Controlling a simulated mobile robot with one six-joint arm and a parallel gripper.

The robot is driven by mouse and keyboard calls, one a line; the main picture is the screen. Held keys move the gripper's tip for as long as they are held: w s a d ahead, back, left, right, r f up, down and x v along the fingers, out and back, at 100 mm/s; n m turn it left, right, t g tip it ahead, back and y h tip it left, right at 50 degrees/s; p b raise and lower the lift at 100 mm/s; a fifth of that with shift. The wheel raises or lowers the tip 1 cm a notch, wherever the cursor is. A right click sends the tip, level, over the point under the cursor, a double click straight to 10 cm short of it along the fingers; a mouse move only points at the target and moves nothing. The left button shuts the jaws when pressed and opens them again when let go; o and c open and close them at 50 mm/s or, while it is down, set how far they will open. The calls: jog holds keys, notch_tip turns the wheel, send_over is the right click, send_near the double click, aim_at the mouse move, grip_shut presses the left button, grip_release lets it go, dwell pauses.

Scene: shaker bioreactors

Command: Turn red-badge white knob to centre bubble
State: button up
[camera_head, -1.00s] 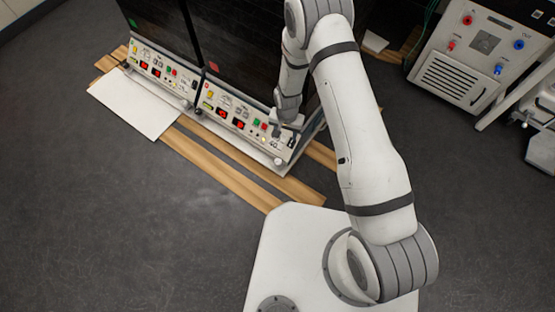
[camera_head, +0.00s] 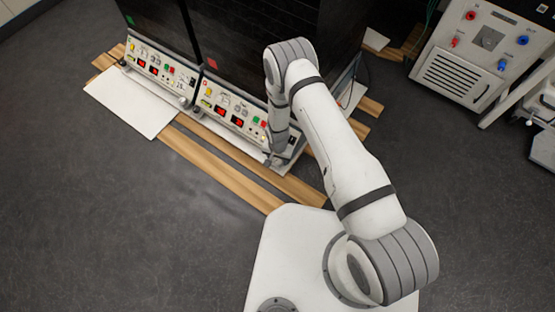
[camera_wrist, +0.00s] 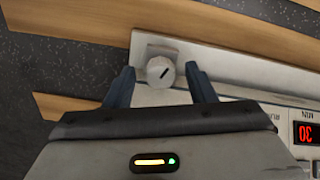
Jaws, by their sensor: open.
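The right-hand shaker unit carries a red badge (camera_head: 213,65). Its front panel (camera_head: 228,112) has red displays and buttons. My gripper (camera_wrist: 159,69) is open, with one dark finger on each side of the knob and a gap on both sides. In the head view, my gripper (camera_head: 275,158) is low at the right end of that panel and hides the knob there. I cannot make out a bubble level in either view.
The left-hand unit has a green badge (camera_head: 130,21) and its own panel (camera_head: 158,70). A white board (camera_head: 132,103) lies before it on wooden slats (camera_head: 225,172). A grey-white machine (camera_head: 480,52) stands at the right. The dark floor at the left is clear.

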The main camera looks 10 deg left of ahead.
jog(key=c, duration=1)
jog(key=shift+o, duration=0.2)
jog(key=shift+d+n+b, duration=0.1)
jog(key=shift+n+b, duration=0.25)
jog(key=shift+n, duration=1.85)
jog(key=o, duration=1)
jog(key=shift+c, duration=0.2)
jog(key=shift+m, duration=0.3)
